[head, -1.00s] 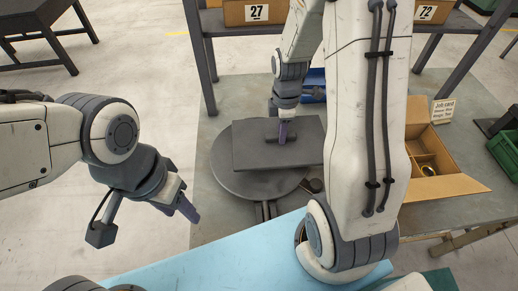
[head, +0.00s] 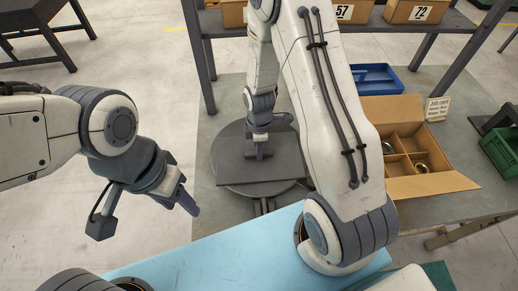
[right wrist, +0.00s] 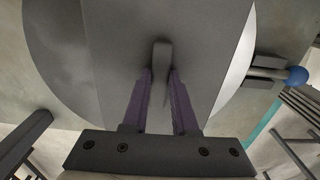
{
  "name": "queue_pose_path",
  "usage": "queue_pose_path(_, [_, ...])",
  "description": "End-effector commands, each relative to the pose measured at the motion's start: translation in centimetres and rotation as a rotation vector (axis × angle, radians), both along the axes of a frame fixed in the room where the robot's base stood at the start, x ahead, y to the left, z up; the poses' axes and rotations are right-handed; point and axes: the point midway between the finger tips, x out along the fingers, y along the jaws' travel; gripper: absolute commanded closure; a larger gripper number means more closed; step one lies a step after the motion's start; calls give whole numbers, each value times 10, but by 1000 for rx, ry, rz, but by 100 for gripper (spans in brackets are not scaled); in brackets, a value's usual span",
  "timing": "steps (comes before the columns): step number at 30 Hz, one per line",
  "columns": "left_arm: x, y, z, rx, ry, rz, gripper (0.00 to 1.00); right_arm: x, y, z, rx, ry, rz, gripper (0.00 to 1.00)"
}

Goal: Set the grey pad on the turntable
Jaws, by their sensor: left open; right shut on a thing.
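The grey pad (head: 284,160) is a flat dark rectangular plate with an upright grip tab (right wrist: 161,62) on top. My right gripper (head: 261,152) is shut on that tab, its purple fingers on either side of it in the right wrist view (right wrist: 160,88). The pad is level over the turntable (head: 226,140), a round grey disc whose rim shows around it. The front of the pad reaches near the disc's front rim. I cannot tell whether pad and disc touch. My left gripper (head: 187,203) is open and empty, left of the turntable.
A blue ball-ended lever (right wrist: 297,75) stands beside the turntable. An open cardboard box with dividers (head: 432,184), a blue tray (head: 378,78) and a green bin (head: 503,150) are to the right. A light blue surface (head: 215,245) lies in front. A shelf with numbered boxes is behind.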

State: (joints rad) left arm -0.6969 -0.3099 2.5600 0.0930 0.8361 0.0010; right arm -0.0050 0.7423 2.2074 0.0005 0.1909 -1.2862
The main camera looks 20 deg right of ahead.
Motion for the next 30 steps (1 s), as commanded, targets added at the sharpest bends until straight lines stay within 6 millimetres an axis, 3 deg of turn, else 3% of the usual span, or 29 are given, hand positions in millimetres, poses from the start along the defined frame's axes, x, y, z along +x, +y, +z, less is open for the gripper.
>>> queue_pose_path(5, [0,0,-4,0,0,1,50,0,0,-5,0,1,0,100])
queue_pose_path(6, [0,0,-3,0,0,1,50,0,0,-3,0,0,0,62])
queue_pose_path(8, [0,0,-2,0,0,1,50,0,0,-3,0,0,0,44])
queue_pose_path(21, [0,0,-2,0,0,0,50,1,0,5,-1,-2,0,44])
queue_pose_path(30, [0,0,-15,0,0,2,50,2,0,56,0,-8,0,44])
